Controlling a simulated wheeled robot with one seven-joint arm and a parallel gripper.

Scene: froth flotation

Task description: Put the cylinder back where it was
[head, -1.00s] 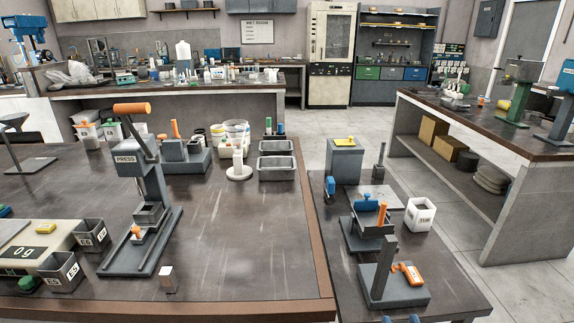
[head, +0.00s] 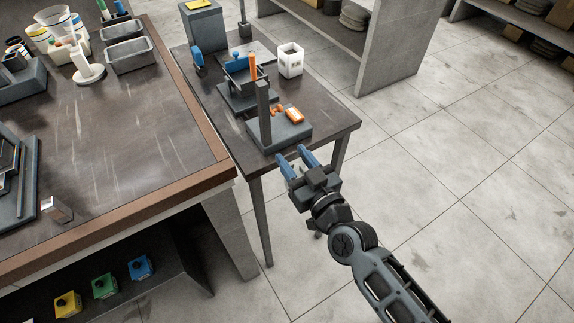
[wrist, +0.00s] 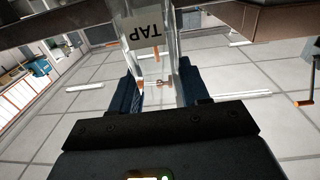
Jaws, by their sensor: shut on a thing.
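My gripper (head: 291,153) is at the front edge of the small dark side table, with its two blue fingers pointing toward it. In the wrist view my gripper (wrist: 158,80) is shut on a clear cylinder (wrist: 180,45) with a white label reading TAP, upside down in that picture. The cylinder runs up between the fingers and past the top of the picture. In the head view I cannot make out the cylinder. A grey stand (head: 264,115) with an upright post is on the side table just beyond the fingers.
An orange object (head: 294,115) lies on the stand's base. Behind are a blue-and-orange fixture (head: 238,72) and a white tub (head: 290,60). The large bench (head: 130,130) is at left, with a small metal block (head: 55,209) near its front edge. The floor at right is clear.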

